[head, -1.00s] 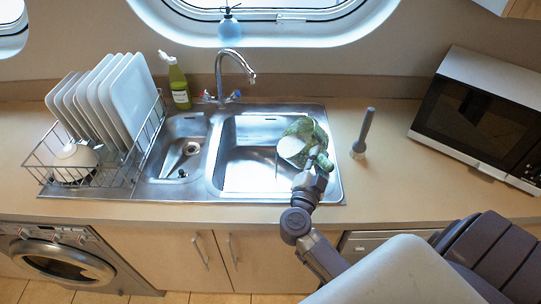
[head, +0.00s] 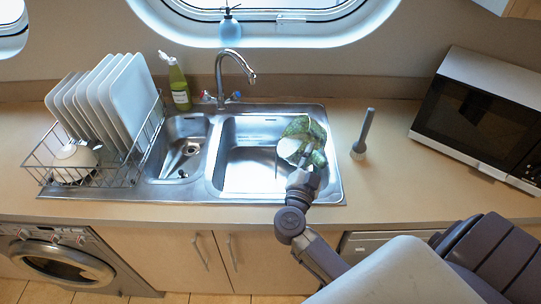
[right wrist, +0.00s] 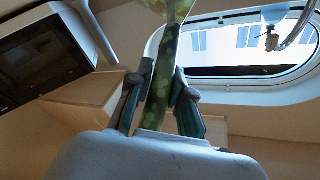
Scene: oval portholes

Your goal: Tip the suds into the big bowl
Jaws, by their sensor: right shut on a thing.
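A green mottled vessel (head: 318,133) hangs tilted over the right side of the big sink basin (head: 245,166). A pale round patch (head: 290,150) on it faces left and down; I cannot tell whether this is suds or its inside. My right gripper (head: 311,164) is at the vessel's near side. In the right wrist view, the two fingers of my right gripper (right wrist: 160,98) are shut on a green mottled strip of the vessel (right wrist: 158,106), like a handle. No stream of suds is clear, and the basin floor looks bare and shiny. My left gripper is not in view.
A smaller basin (head: 187,148) lies left of the big one, with the tap (head: 236,62) behind. A dish rack (head: 145,150) with plates stands left. A green bottle (head: 179,86) stands behind. A grey upright tool (head: 363,132) and a microwave (head: 478,115) stand right.

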